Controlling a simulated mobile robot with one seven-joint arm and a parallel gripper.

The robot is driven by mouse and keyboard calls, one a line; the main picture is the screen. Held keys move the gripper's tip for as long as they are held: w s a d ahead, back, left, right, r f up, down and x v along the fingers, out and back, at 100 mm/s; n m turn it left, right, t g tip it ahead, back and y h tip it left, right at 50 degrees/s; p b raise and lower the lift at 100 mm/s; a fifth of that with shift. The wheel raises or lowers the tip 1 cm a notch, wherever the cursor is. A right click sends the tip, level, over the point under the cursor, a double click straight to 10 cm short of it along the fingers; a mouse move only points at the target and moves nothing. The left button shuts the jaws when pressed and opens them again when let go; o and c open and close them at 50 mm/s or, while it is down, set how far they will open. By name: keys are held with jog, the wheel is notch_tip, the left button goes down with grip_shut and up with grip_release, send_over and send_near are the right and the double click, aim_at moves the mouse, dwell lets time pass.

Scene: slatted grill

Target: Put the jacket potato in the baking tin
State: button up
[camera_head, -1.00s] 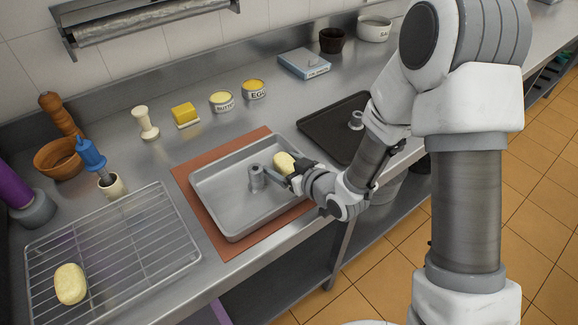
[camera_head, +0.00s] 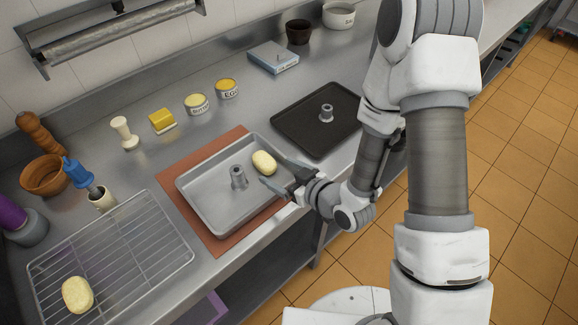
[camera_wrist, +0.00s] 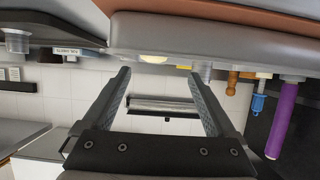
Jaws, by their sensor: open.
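A pale yellow oval potato (camera_head: 264,162) lies in the right part of the grey baking tin (camera_head: 210,203), near its far right wall. A similar pale oval (camera_head: 77,294) lies on the wire rack at the lower left; I cannot tell the two apart by kind. My gripper (camera_head: 275,173) is open and empty at the tin's right edge, its fingers pointing toward the potato but apart from it. In the wrist view the open fingers (camera_wrist: 160,76) have nothing between them; a sliver of the potato (camera_wrist: 153,58) shows past the tin's rim (camera_wrist: 215,52).
A small metal cylinder (camera_head: 238,177) stands inside the tin, on a brown mat (camera_head: 172,190). A black tray (camera_head: 300,140) with another metal cylinder lies to the right. The wire rack (camera_head: 140,250) is at the left; tubs and a butter block (camera_head: 162,121) stand behind.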

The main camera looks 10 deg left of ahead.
jog(key=shift+p+v, duration=1.55)
jog(key=w+d+r+m+h, duration=0.2)
jog(key=w+d+r+h, duration=0.15)
jog(key=d+r, duration=0.45)
jog(key=w+d+r+m+h, duration=0.2)
jog(key=d+r+h, duration=0.3)
jog(key=d+r, duration=0.3)
jog(key=s+d+r+m+g+h, duration=0.1)
jog(key=s+d+r+m, duration=0.1)
jog(key=s+r, duration=0.4)
jog(key=s+d+r+m+g, duration=0.1)
jog(key=s+r+m+g, duration=0.1)
jog(key=s+r+m, duration=0.2)
jog(key=s+r, duration=0.3)
jog(key=s, duration=0.5)
jog(key=shift+s+d+h, duration=0.35)
